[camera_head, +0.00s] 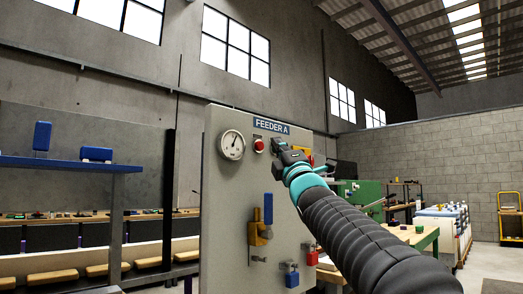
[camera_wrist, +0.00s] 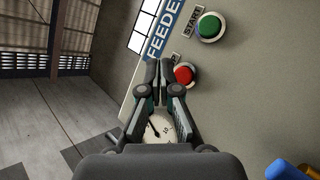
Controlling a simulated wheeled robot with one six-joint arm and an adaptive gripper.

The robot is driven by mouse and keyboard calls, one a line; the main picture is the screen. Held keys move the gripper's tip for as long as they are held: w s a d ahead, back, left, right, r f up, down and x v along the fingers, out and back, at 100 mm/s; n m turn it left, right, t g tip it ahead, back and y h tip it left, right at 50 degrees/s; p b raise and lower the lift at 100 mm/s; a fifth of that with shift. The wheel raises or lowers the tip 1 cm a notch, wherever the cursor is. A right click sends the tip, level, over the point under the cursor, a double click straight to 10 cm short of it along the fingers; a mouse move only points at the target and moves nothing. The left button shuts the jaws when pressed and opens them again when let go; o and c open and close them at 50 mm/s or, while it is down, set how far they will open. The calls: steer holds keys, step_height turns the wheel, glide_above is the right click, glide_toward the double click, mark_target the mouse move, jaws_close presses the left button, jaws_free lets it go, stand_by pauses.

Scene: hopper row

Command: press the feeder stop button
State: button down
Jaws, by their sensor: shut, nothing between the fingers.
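The grey feeder panel (camera_head: 225,190) carries a "FEEDER A" sign (camera_head: 270,126). A red button (camera_head: 259,145) sits below the sign, and it also shows in the wrist view (camera_wrist: 184,74). A green button (camera_wrist: 210,26) with a "START" label is beside it in the wrist view; my gripper hides it in the head view. The label by the red button is mostly covered by my fingers. My gripper (camera_head: 277,145) is shut and empty, its tips just right of the red button in the head view. In the wrist view the tips (camera_wrist: 160,66) are beside the button; contact cannot be told.
A round gauge (camera_head: 231,145) is left of the red button. A yellow valve with a blue handle (camera_head: 268,208), a blue padlock (camera_head: 292,278) and a red padlock (camera_head: 312,257) stick out lower on the panel. A blue shelf (camera_head: 70,164) stands left.

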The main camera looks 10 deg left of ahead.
steer(key=shift+s+d+b, duration=0.35)
steer(key=shift+s+d, duration=0.45)
steer(key=shift+d, duration=0.25)
